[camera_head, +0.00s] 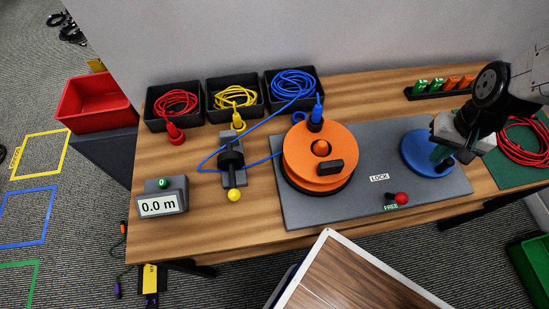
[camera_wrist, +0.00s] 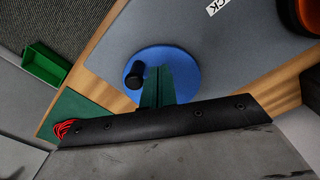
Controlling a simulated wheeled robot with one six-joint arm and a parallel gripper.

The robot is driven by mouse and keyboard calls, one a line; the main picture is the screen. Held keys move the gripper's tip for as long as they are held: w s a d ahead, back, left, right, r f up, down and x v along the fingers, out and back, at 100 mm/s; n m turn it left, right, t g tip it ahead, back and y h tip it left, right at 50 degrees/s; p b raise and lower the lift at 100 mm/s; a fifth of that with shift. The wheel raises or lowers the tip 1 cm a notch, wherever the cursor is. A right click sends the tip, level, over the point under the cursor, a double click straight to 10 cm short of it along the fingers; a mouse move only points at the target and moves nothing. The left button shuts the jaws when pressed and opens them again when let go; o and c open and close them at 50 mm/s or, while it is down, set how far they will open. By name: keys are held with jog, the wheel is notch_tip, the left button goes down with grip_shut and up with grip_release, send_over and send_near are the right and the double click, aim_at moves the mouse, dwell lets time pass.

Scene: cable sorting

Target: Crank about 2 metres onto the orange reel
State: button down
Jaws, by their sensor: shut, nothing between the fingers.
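The orange reel (camera_head: 300,170) sits on a grey base plate (camera_head: 299,215), with a blue plug (camera_head: 316,117) upright at its back edge. A blue cable (camera_head: 263,159) runs from a black bin through the cable guide (camera_head: 231,158) to the reel. The meter (camera_head: 160,205) reads 0.0 m. The red-knobbed lever (camera_head: 402,198) is beside the FREE label. A blue crank disc (camera_head: 417,157) with a black knob is on the plate's right. My gripper (camera_head: 438,153) is shut and empty over the disc. In the wrist view its green fingers (camera_wrist: 158,88) are beside the black knob (camera_wrist: 135,76); contact is unclear.
Black bins with red (camera_head: 175,103), yellow (camera_head: 236,97) and blue (camera_head: 294,84) cables line the back left. A rack of green and orange connectors (camera_head: 438,87) is at the back right. Red cable (camera_head: 525,142) lies on a green mat at right. The front left tabletop is mostly clear.

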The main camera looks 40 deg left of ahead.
jog(key=shift+f, duration=1.6)
